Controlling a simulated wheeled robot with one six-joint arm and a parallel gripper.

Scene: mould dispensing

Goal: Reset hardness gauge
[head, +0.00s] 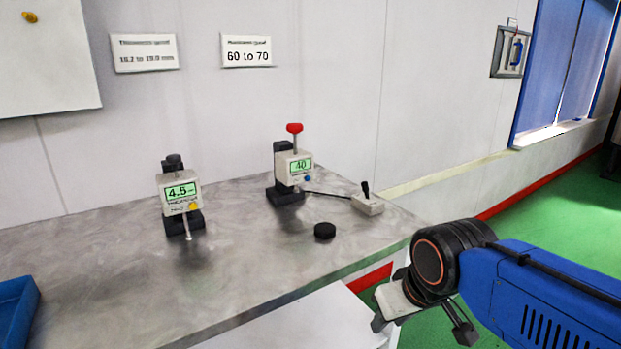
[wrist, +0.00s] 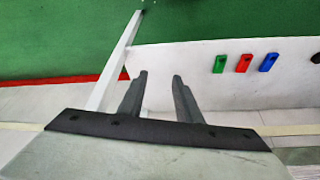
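The hardness gauge (head: 293,168) stands on the grey counter in the head view, a pale box on a black stand with a red knob (head: 294,128) on top. Its green display reads 40, and a small blue button (head: 308,179) sits below it. A cable runs from it to a small box with a black lever (head: 367,202). My gripper (head: 422,331) is off the counter's right front edge, well away from the gauge. In the wrist view its two fingers (wrist: 160,80) are apart with nothing between them. The gauge is not in the wrist view.
A thickness gauge (head: 180,194) reading 4.5 stands to the left. A black puck (head: 325,231) lies on the counter (head: 260,265) in front of the hardness gauge. A blue tray (head: 18,312) is at the lower left. Coloured tags (wrist: 243,63) show on a pale panel in the wrist view.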

